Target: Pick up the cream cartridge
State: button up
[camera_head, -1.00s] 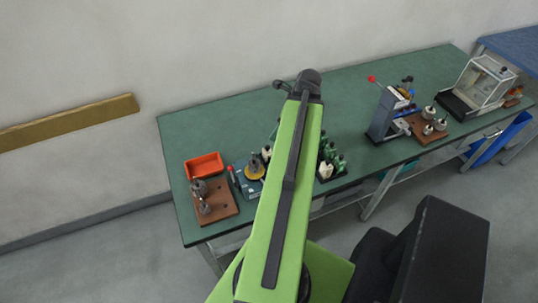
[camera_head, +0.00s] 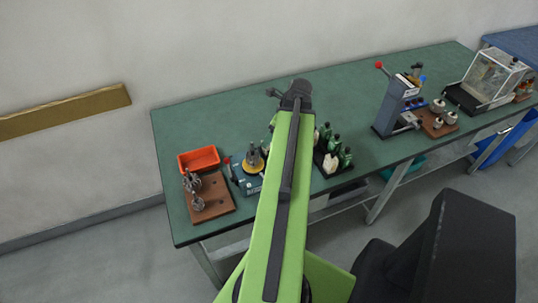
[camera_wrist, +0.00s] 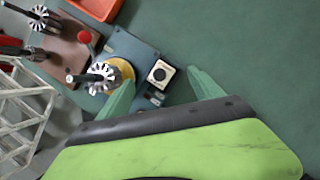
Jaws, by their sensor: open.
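A small cream block with a round black face (camera_wrist: 160,73) shows in the wrist view, at the right edge of a blue-grey fixture plate (camera_wrist: 128,45). It looks like the cream cartridge. My gripper (camera_wrist: 161,78) is open, with one green finger to the left of the block and one to the right. The block lies in line with the gap between the fingertips; I cannot tell the height between them. In the head view my arm covers the gripper and most of this spot. Another cream piece (camera_head: 330,163) stands in a dark rack there.
Left of the block, a toothed metal armature (camera_wrist: 103,77) stands on a yellow disc. A brown board (camera_head: 213,200) with armatures and an orange tray (camera_head: 199,159) are at the left. Green bottles (camera_head: 345,155) stand right of my arm. Bare green bench lies right of the block.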

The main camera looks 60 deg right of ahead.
jog(key=b+x, duration=0.4)
jog(key=shift+s+f+b, duration=0.2)
jog(key=shift+f+b, duration=0.15)
jog(key=shift+f, duration=0.15)
jog(key=shift+w+f, duration=0.15)
jog(key=shift+f, duration=0.1)
jog(key=shift+r, duration=0.2)
jog(key=c, duration=1.6)
